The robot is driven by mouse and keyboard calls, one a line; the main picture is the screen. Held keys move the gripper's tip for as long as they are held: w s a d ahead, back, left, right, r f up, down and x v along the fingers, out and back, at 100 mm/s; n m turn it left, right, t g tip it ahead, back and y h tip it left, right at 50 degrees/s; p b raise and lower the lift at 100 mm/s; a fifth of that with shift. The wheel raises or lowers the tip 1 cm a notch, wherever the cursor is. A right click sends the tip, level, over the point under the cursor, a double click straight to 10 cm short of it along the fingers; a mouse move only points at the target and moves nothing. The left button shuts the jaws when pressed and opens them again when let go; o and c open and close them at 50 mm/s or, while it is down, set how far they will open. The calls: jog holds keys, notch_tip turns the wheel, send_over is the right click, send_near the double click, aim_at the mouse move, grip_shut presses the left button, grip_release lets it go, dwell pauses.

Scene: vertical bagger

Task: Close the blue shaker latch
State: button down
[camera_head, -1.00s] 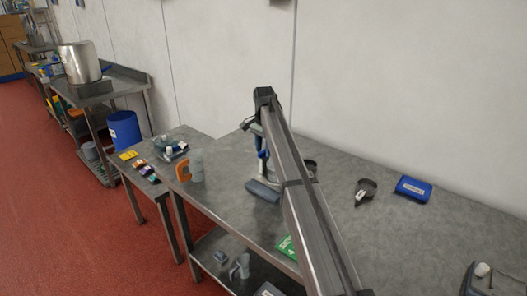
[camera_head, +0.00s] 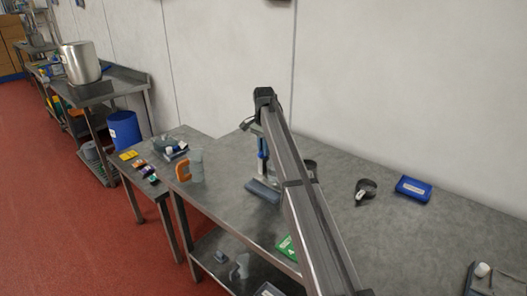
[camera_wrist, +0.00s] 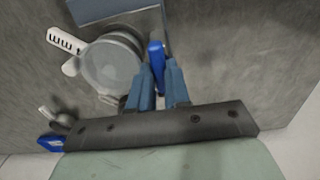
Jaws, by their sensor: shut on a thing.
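In the wrist view a blue latch (camera_wrist: 156,58) stands upright between the two blue fingertips of my gripper (camera_wrist: 160,82). My gripper is shut on it. A round clear-lidded shaker (camera_wrist: 111,62) is directly to the left of the latch; its lower right part is hidden by my gripper. In the head view my arm hides most of the shaker, and a thin blue upright part (camera_head: 261,148) shows just left of my arm.
A grey-blue block (camera_head: 263,190) lies in front of the shaker on the steel table (camera_head: 225,205). A white lettered tag (camera_wrist: 66,41) is left of the shaker. A blue box (camera_head: 413,188) and a dark round scoop (camera_head: 365,188) lie to the right. An orange-handled container (camera_head: 184,172) stands left.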

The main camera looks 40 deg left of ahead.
jog(key=shift+m, duration=4.5)
jog(key=shift+a+m, duration=0.1)
jog(key=shift+m, duration=4.4)
jog(key=c, duration=0.9)
grip_release()
jog(key=shift+r, duration=2.5)
